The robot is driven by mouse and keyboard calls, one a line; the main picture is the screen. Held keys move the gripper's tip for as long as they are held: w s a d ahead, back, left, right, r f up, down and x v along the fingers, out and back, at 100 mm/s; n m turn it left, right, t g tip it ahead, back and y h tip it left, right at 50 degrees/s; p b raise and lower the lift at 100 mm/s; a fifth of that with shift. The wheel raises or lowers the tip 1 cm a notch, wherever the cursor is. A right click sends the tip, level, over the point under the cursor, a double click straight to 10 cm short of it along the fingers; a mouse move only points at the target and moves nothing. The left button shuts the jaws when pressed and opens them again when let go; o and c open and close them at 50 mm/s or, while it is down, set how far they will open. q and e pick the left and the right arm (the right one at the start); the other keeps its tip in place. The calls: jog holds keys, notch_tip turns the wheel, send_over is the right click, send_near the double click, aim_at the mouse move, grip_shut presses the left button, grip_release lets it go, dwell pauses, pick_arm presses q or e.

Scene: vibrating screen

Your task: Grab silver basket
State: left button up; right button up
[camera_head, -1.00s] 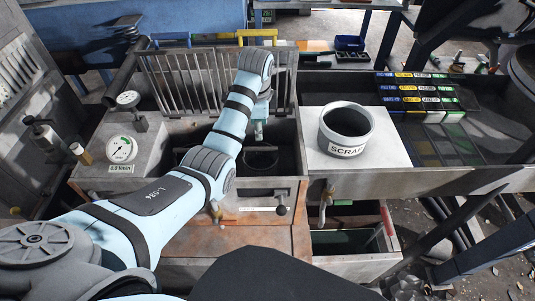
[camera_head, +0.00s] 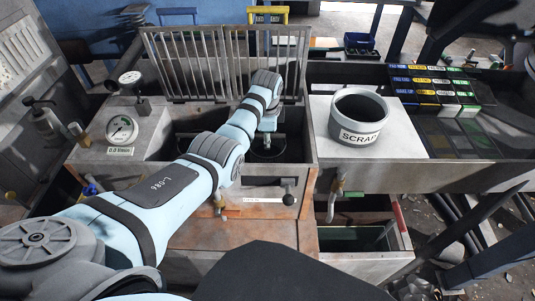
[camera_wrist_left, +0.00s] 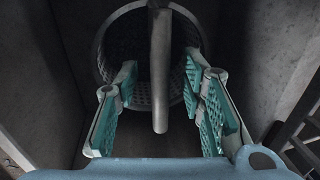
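The silver basket (camera_wrist_left: 115,45) is a round, perforated metal basket with a grey handle bar (camera_wrist_left: 160,75) across it, seen in the left wrist view. It sits inside the dark tank of the machine. In the head view its round top (camera_head: 266,154) is partly hidden by my left arm. My left gripper (camera_wrist_left: 166,78) is open, with teal-padded fingers on either side of the handle bar and a gap to each side. In the head view the left gripper (camera_head: 266,140) points down into the tank. My right gripper is not in view.
Tank walls (camera_head: 308,140) and an upright slatted grate (camera_head: 215,65) surround the left gripper. A grey scrap bin (camera_head: 358,110) stands on a pale plate to the right. A gauge (camera_head: 121,129) is at left. Coloured labelled boxes (camera_head: 435,85) lie at back right.

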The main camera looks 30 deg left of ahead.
pick_arm(q)
jog(key=shift+f, duration=0.2)
dwell(0.5)
grip_shut()
